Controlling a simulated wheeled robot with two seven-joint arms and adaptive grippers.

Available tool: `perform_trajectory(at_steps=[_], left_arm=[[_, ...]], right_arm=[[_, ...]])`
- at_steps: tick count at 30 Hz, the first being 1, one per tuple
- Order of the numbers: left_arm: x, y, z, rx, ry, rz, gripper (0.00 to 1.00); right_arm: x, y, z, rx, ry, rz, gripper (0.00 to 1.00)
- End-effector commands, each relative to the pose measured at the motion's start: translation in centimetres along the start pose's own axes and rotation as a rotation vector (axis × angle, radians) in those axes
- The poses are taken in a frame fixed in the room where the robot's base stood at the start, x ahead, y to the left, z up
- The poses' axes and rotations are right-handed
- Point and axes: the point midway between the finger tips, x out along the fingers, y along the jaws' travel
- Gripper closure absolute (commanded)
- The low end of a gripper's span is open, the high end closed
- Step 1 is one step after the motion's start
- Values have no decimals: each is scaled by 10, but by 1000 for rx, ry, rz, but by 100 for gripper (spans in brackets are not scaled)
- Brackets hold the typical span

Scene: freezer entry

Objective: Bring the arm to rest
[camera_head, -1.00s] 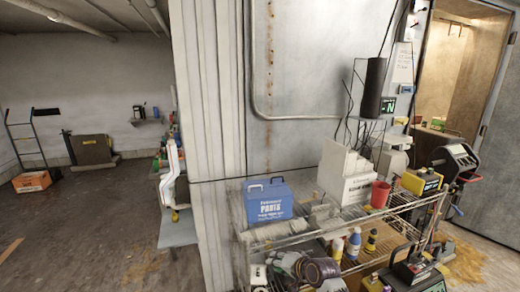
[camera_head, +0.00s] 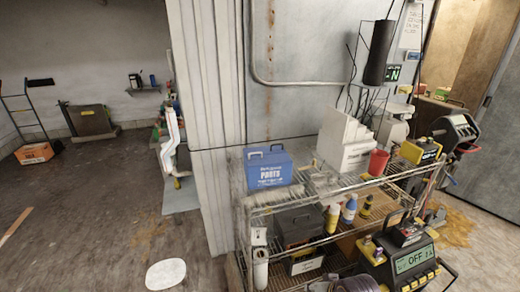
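No gripper of mine can be made out in the head view. A dark purplish rounded part (camera_head: 356,285), cut off by the bottom edge in front of the cart, looks like part of my arm, but I cannot be sure. A smooth white rounded shape (camera_head: 166,273) shows at the lower left over the floor; I cannot tell whether it is mine.
A wire shelf cart (camera_head: 330,214) stands ahead with a blue parts box (camera_head: 268,170), a white bin (camera_head: 345,142), a red cup (camera_head: 378,162) and bottles. A device reading OFF (camera_head: 412,260) is at the lower right. The floor at left (camera_head: 90,200) is largely open.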

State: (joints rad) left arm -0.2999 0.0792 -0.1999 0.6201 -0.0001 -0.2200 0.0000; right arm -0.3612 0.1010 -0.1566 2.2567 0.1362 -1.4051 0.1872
Motion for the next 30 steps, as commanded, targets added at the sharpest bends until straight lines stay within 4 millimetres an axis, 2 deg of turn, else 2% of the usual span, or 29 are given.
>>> perform_trajectory(at_steps=[3,10,25,30], left_arm=[[0,0,0,0,0,0,41],[0,0,0,0,-1,0,41],[0,0,1,0,-1,-1,41],[0,-1,1,1,-1,-1,41]], right_arm=[[-16,12,24,-50,-40,43,70],[-38,26,51,-112,-92,97,70],[-66,42,81,-182,-157,155,70],[-53,44,83,-182,-160,154,70]])
